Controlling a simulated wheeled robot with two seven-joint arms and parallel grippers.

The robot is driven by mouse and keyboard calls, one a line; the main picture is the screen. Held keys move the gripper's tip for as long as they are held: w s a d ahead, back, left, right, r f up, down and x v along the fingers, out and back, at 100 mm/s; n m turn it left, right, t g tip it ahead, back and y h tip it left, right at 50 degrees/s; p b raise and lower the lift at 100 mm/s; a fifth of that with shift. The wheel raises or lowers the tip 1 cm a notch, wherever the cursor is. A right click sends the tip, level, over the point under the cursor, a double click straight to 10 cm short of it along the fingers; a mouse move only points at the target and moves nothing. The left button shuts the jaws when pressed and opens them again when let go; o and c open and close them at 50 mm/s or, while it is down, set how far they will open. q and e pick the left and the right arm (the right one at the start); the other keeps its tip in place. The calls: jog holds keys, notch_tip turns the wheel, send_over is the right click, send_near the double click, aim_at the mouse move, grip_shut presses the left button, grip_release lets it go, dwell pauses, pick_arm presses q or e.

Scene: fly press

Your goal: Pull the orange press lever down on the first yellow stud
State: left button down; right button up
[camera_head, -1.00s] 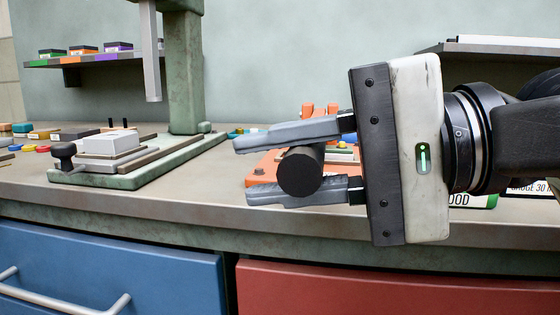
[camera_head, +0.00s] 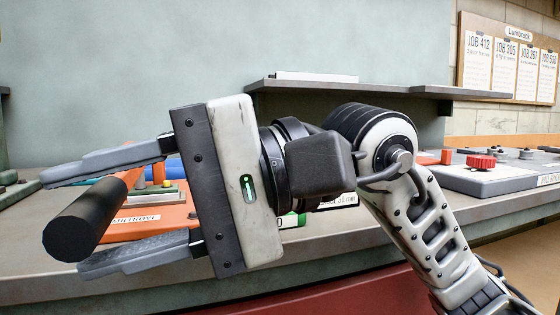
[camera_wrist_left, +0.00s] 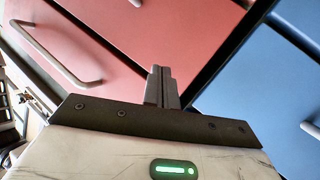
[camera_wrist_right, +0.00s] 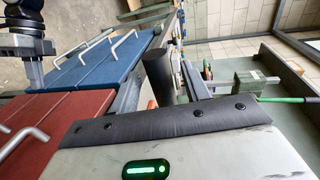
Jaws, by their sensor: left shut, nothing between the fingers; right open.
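The orange press lever (camera_head: 121,187) ends in a thick black cylindrical grip (camera_head: 84,222), tilted, with its end facing me. My right gripper (camera_head: 62,224) is open around the grip, one finger above it and one below. Firm contact cannot be made out. The right wrist view also shows the black grip (camera_wrist_right: 158,76) between the fingers. The orange press base (camera_head: 150,225) sits on the bench behind the gripper, partly hidden. I cannot make out the first yellow stud. My left gripper (camera_wrist_left: 161,84) is shut and empty, in front of the drawers.
A shelf (camera_head: 350,88) runs along the wall behind my right arm. A grey fixture with a red knob (camera_head: 481,161) stands on the bench at right. Red (camera_wrist_left: 125,40) and blue drawers (camera_wrist_left: 255,90) lie beyond the left gripper.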

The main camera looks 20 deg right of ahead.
jog(key=v, duration=1.3)
dwell(0.9)
